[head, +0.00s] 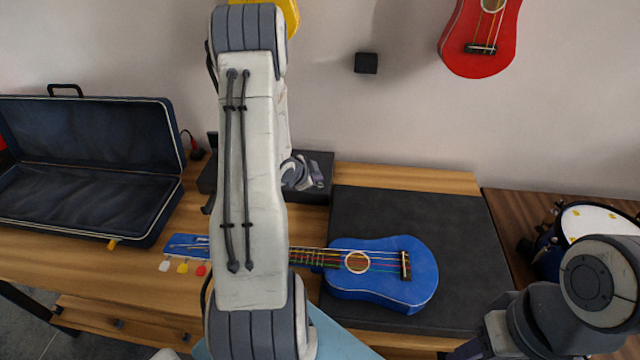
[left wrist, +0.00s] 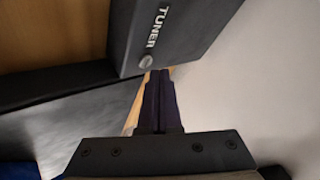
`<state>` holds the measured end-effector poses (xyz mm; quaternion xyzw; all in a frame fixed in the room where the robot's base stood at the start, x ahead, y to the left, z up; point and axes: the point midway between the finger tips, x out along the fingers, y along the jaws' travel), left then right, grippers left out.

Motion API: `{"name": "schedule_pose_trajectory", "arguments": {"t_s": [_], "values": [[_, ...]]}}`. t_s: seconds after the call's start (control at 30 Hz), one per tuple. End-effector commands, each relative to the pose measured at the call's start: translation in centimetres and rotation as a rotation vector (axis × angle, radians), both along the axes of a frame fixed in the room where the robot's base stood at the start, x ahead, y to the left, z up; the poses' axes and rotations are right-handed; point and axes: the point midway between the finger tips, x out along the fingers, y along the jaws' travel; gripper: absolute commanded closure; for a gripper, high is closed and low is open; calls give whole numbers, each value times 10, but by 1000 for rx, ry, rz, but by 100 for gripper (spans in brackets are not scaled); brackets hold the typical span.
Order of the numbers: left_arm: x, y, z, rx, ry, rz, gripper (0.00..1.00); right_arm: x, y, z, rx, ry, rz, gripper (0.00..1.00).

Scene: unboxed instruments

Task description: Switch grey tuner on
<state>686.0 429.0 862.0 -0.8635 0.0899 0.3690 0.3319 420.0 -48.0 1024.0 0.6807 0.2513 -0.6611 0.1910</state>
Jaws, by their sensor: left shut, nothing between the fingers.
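The tuner (left wrist: 185,30) is a dark grey box with white TUNER lettering in the left wrist view. A small round grey button (left wrist: 146,61) is on its face near the lower edge. In the head view, the tuner (head: 318,162) stands at the back of the table by the wall, partly hidden by my left arm. My left gripper (left wrist: 160,74) is shut and empty, its fingertips close beside the button; I cannot tell whether they touch. In the head view the left gripper (head: 302,173) shows at the tuner's front. My right gripper is outside the views; only its arm shows.
A blue ukulele (head: 380,280) lies partly on a black flat case (head: 460,240). An open blue case (head: 90,190) stands at left, picks (head: 183,267) near it. A red ukulele (head: 478,45) hangs on the wall. A drum (head: 598,222) is at right.

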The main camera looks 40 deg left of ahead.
Motion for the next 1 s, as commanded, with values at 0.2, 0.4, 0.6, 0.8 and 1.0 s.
{"name": "schedule_pose_trajectory", "arguments": {"t_s": [0.2,0.4,0.6,0.8,1.0], "values": [[0,0,22,0,0,0,100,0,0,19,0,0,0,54],[0,0,42,1,0,-1,100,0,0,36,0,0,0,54],[0,0,59,1,0,-1,100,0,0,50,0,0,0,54],[0,0,59,0,0,0,100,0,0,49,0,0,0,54],[0,0,59,0,0,0,100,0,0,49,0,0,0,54]]}}
